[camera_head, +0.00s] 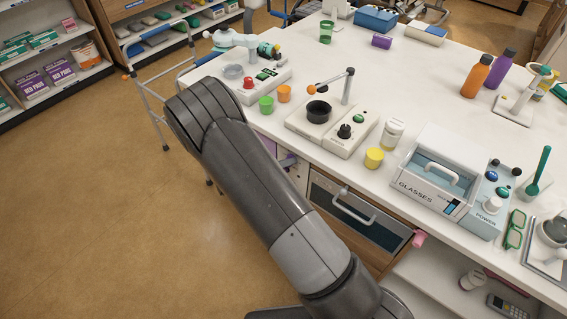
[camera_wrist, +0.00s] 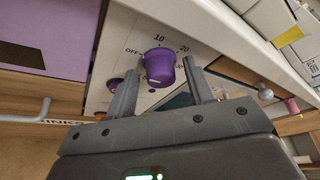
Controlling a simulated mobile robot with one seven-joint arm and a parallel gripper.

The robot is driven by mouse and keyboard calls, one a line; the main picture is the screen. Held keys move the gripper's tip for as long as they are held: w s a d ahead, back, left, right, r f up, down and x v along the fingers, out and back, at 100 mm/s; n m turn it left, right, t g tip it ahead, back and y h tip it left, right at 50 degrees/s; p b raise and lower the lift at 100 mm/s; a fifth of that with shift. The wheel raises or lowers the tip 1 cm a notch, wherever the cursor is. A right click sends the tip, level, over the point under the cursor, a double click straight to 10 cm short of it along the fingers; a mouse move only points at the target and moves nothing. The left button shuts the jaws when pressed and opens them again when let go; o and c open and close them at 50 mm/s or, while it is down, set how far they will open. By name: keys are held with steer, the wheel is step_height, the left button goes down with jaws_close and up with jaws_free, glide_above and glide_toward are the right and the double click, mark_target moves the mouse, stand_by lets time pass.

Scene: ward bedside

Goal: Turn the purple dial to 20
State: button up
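The purple dial (camera_wrist: 160,66) is on a pale panel, near the middle of the wrist view. The marks OFF, 10 and 20 are printed around it, and another number by its lower right is partly hidden. A small pale mark shows low on the dial's front; I cannot tell clearly which number it points to. My gripper (camera_wrist: 161,69) is open, with one finger on each side of the dial. The right fingertip is close to the dial's side; I cannot tell whether either finger touches it.
A purple front (camera_wrist: 50,35) and a pale handle (camera_wrist: 42,115) are at the left. The white counter (camera_head: 335,160) above holds several devices and cups. An oven-like door (camera_head: 352,215) is right of my arm.

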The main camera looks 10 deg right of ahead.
steer(key=c, duration=0.9)
steer(key=m+t+y, duration=0.2)
steer(key=m, duration=0.3)
steer(key=m+t+y, duration=0.2)
steer(key=m+t, duration=0.1)
steer(key=m, duration=0.3)
steer(key=s+d+m+t+y, duration=0.1)
steer(key=m+t+y, duration=0.1)
steer(key=m, duration=0.3)
steer(key=shift+s+d+f+m+t, duration=0.1)
steer(key=shift+f+m+t, duration=0.15)
steer(key=shift+m+t, duration=0.25)
stand_by(0.7)
steer(key=o, duration=1)
